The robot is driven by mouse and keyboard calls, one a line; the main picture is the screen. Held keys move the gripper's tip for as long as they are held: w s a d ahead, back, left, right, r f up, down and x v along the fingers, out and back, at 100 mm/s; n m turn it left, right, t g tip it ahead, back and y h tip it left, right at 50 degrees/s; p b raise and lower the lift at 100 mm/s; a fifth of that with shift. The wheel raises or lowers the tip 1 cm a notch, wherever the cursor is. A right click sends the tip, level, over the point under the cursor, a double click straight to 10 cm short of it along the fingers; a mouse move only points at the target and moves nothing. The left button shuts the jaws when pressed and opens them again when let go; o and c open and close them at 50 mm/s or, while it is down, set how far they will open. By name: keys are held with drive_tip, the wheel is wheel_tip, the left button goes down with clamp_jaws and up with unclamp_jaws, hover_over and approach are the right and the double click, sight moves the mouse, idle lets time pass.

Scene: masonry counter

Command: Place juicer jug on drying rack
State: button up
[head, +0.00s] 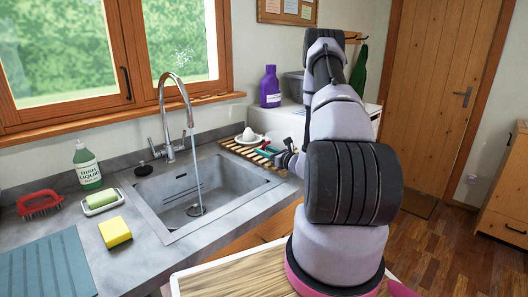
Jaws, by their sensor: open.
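A white juicer (248,137), with a pointed reamer on top, sits on the wooden slatted drying rack (236,148) at the right of the sink. Whether its jug is a separate part is too small to tell. My gripper (269,152) is open just right of the juicer, low over the rack's right part. Teal shows at its fingers. Nothing is clearly held in it. My own arm hides the counter's right end behind it.
The grey sink (160,203) has a running tap (172,110). A green soap bottle (87,166), soap dish (102,201), yellow sponge (115,231) and red brush (40,204) stand left of it. A purple bottle (270,87) stands behind, on a white appliance.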

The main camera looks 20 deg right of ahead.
drive_tip(key=v, duration=1.1)
drive_tip(key=shift+s+r, duration=0.1)
drive_tip(key=shift+s, duration=0.2)
drive_tip(key=s+a+r+n+g+y, duration=0.4)
drive_tip(key=a+r+n+g, duration=0.3)
drive_tip(key=a+r+n, duration=0.25)
drive_tip(key=s+a+r+n+g+y, duration=0.4)
drive_tip(key=a+r+n+g, duration=0.2)
drive_tip(key=a+r+n, duration=0.35)
drive_tip(key=s+r+n+t+h, duration=0.3)
drive_tip(key=s+r+n+h, duration=0.6)
drive_tip(key=s+r, duration=0.5)
drive_tip(key=h, duration=0.2)
drive_tip(key=shift+s+a+r+h, duration=0.15)
drive_tip(key=shift+a+r+h, duration=0.15)
drive_tip(key=shift+r+h, duration=0.1)
